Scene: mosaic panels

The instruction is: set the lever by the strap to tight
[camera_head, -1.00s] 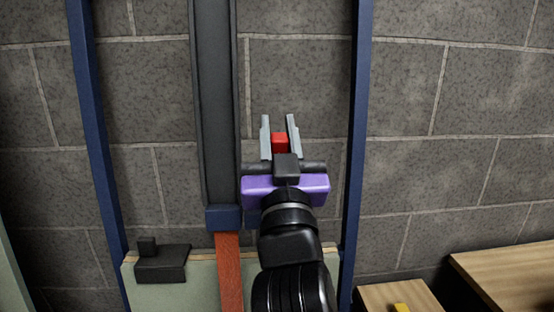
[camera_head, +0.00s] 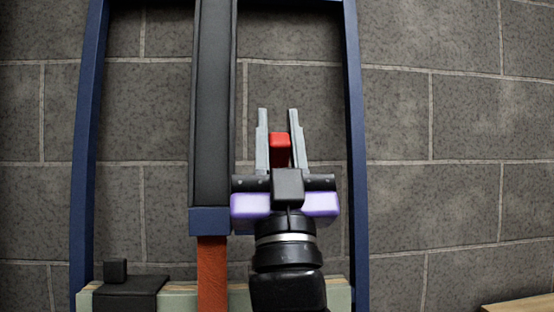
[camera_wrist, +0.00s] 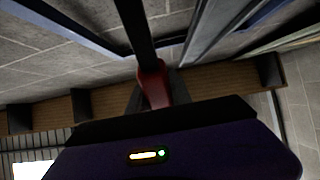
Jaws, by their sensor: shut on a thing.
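The lever shows as a red handle (camera_head: 280,148) between my gripper's fingers in the head view. In the wrist view the red handle (camera_wrist: 153,85) sits at the fingers, with a dark bar (camera_wrist: 132,30) running from it. My gripper (camera_head: 279,135) is shut on the red handle, fingers pointing up in the picture. The lever's base is hidden behind my gripper. The strap, a reddish-brown vertical strip (camera_head: 212,275), hangs below a blue block (camera_head: 208,221) to the left of my gripper. No tight mark is readable.
A dark upright column (camera_head: 211,100) stands close left of my gripper. Blue frame posts rise at left (camera_head: 85,150) and right (camera_head: 355,150). A black block (camera_head: 130,288) sits low at left on a pale panel. A wooden surface (camera_head: 520,304) shows at bottom right.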

